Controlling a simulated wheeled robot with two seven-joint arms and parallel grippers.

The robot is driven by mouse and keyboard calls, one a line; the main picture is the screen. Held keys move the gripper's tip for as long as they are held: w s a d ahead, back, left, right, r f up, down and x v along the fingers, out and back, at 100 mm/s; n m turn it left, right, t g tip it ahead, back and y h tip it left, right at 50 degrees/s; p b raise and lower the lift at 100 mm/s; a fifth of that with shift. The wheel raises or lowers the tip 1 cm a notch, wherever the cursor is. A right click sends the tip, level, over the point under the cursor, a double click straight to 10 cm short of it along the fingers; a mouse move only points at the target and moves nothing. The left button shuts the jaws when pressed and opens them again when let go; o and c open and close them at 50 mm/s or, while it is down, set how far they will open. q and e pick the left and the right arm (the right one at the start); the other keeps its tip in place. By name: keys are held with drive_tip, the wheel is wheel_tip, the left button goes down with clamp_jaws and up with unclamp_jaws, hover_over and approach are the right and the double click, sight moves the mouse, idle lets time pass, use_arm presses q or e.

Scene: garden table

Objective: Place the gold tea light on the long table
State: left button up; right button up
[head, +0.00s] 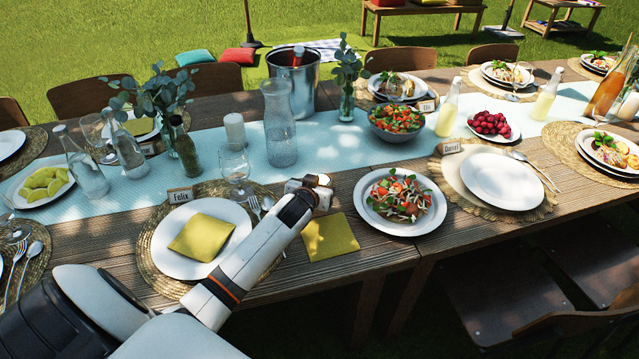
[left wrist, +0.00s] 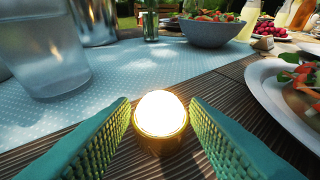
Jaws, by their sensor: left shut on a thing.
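The gold tea light (left wrist: 160,125) glows bright white on top and sits between the two green ridged fingers of my left gripper (left wrist: 160,108) in the left wrist view. The fingers are shut on its sides. In the head view my left gripper (head: 318,181) is over the front part of the long wooden table (head: 345,262), between the blue runner and a yellow napkin. I cannot tell whether the tea light's base touches the wood. My right gripper is not in view.
A glass carafe (head: 280,120) and a wine glass (head: 234,165) stand behind and left of the gripper. A yellow napkin (head: 330,236) lies just in front, and a salad plate (head: 425,222) is to the right. Bare planks show between them.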

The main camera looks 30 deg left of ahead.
use_arm(q)
drive_tip(key=o, duration=0.8)
drive_tip(key=shift+c, duration=0.2)
drive_tip(key=shift+o, duration=1)
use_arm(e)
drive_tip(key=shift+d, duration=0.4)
use_arm(q)
drive_tip(key=v, duration=1.2)
drive_tip(key=shift+p, duration=0.35)
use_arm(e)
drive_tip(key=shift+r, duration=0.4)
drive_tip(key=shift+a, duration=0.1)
